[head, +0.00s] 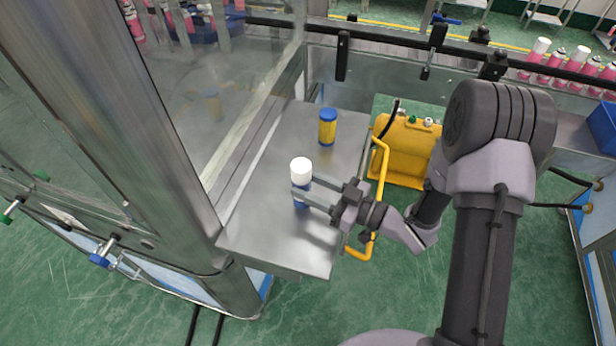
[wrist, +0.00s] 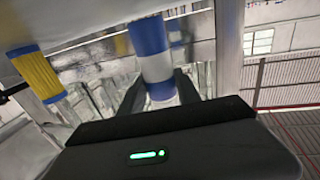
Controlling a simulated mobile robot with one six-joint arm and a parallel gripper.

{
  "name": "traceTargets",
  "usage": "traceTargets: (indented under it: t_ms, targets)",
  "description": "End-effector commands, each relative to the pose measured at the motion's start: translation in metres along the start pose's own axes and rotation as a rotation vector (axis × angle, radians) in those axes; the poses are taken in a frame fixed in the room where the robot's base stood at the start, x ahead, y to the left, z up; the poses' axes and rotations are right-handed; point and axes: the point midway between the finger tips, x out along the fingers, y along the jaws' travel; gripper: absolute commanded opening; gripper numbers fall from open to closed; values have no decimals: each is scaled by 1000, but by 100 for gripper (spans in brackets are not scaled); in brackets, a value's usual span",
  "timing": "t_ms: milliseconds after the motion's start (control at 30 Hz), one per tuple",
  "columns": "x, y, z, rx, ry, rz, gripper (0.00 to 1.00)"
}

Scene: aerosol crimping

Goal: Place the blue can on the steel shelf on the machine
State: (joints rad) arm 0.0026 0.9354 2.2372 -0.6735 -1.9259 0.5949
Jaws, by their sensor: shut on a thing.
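The blue can (head: 301,200) has a white top and stands upright over the steel shelf (head: 262,225), near its middle. My gripper (head: 304,187) reaches in from the right and is shut on the can, one finger on each side. In the wrist view the can (wrist: 152,38) shows blue and white bands between the dark fingers of my gripper (wrist: 160,88). I cannot tell whether the can's base touches the shelf or hangs just above it.
A yellow can with a blue top (head: 328,128) stands farther back on the shelf and also shows in the wrist view (wrist: 38,75). A clear panel and steel post (head: 165,130) border the shelf's left. A yellow machine (head: 405,150) with a bent yellow rail stands right.

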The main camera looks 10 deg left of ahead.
Motion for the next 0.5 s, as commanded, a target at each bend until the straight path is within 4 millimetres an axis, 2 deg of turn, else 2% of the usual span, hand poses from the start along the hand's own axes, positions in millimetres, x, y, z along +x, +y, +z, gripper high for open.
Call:
traceTargets:
  t_ms: [33, 67, 367, 400, 500]
  targets:
    - [-3, -4, 18, 3, -1, 0, 0]
    - [-4, -6, 22, 4, -1, 0, 0]
    - [-5, -7, 22, 1, -1, -1, 0]
    - [-5, -7, 22, 1, -1, -1, 44]
    - [-5, -7, 21, 1, -1, -1, 61]
